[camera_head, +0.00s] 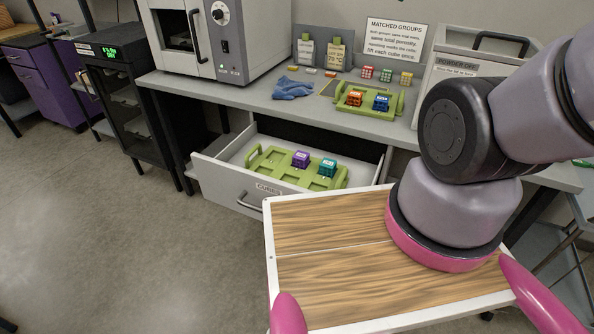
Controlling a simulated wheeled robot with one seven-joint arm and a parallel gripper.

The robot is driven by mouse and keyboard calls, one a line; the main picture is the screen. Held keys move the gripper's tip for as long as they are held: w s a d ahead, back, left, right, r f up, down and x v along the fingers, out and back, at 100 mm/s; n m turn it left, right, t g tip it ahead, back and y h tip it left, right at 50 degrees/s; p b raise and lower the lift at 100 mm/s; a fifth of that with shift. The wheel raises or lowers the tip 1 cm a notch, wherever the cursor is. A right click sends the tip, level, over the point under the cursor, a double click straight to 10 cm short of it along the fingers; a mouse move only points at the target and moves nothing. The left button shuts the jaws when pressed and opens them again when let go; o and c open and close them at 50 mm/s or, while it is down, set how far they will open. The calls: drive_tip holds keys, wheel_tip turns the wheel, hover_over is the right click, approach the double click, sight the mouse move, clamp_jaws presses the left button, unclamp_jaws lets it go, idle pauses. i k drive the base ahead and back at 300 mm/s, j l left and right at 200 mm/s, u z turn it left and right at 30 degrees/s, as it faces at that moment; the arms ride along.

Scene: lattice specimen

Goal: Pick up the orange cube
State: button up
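The orange cube (354,98) is a small lattice block with a pale label on top. It sits in the left part of a small green tray (368,111) on the grey bench. A blue lattice cube (381,103) sits just right of it in the same tray, with a small gap between them. My gripper is not in view. Only thick links of my arm show at the right, well apart from the orange cube. Nothing covers the cube's top or front.
Below, an open drawer (226,182) holds a larger green tray (262,177) with a purple cube (301,159) and a teal cube (327,167). Blue gloves (292,88), small lattice samples (386,75) and a sign (395,40) are around the small tray. A white oven (240,40) stands left.

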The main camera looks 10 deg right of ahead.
sight(354, 98)
drive_tip(key=l+u, duration=0.15)
drive_tip(key=l, duration=0.15)
drive_tip(key=k+l+u, duration=0.1)
drive_tip(key=l, duration=0.25)
drive_tip(key=l+u, duration=0.25)
drive_tip(key=l, duration=0.35)
drive_tip(key=l+u, duration=0.25)
drive_tip(key=l, duration=0.3)
